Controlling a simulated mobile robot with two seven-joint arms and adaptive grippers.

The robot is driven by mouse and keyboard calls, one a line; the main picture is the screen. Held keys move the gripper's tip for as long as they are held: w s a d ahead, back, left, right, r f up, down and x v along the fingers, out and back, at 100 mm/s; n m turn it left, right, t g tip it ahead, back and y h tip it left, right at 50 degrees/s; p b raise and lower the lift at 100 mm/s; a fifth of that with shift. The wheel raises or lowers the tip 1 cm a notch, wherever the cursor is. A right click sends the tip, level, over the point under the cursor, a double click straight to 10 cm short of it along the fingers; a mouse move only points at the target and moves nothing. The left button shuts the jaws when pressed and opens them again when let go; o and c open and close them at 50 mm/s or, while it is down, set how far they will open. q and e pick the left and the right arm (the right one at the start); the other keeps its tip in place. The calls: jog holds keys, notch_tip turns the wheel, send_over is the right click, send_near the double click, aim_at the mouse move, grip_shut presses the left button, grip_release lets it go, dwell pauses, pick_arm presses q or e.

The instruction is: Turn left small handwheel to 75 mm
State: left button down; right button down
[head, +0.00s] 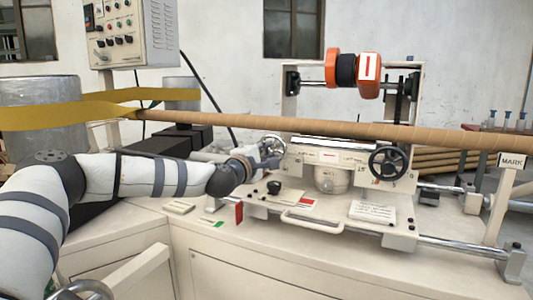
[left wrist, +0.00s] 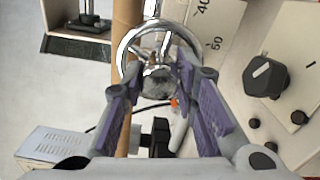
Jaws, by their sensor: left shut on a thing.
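The left small handwheel (head: 272,146) is a chrome wheel on the left of the machine's cream winding head. In the left wrist view the handwheel's rim (left wrist: 124,52) and hub sit between my fingers. My left gripper (head: 266,160) reaches it from the left; in the left wrist view the gripper (left wrist: 158,82) is shut on the handwheel around its hub. A scale plate (left wrist: 212,25) beside the wheel shows 40 and what looks like 50. A small orange mark (left wrist: 174,102) shows below the hub; the exact reading cannot be told.
A long brown tube (head: 330,128) runs across above the handwheel. A larger black handwheel (head: 388,162) stands to the right. A black knob (head: 274,187) and a curved handle (head: 312,222) are on the deck below. A control box (head: 133,32) hangs at upper left.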

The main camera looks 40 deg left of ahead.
pick_arm(q)
jog(key=c, duration=1.3)
grip_release()
jog(key=v, duration=1.2)
